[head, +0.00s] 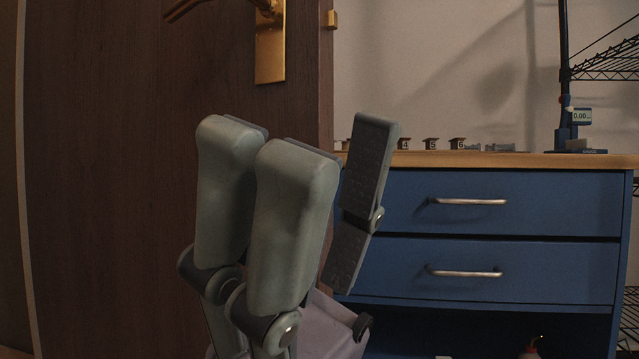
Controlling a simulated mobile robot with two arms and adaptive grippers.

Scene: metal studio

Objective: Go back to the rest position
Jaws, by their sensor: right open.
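My right gripper (318,150) stands upright in the middle of the head view, close to the camera. Its grey fingers point up. Two smooth fingers are on the left and one with a dark textured pad is on the right, with a gap between them. The gripper is open, and I see nothing held in it. It hides part of the door and the left end of the cabinet. My left gripper is not in view.
A dark brown door (110,180) with a brass handle plate (270,45) fills the left. A blue drawer cabinet (560,210) with a wooden top stands behind on the right. Small numbered holders (431,144) and a stand with a display (580,117) are on it. Wire shelving (610,65) is at far right.

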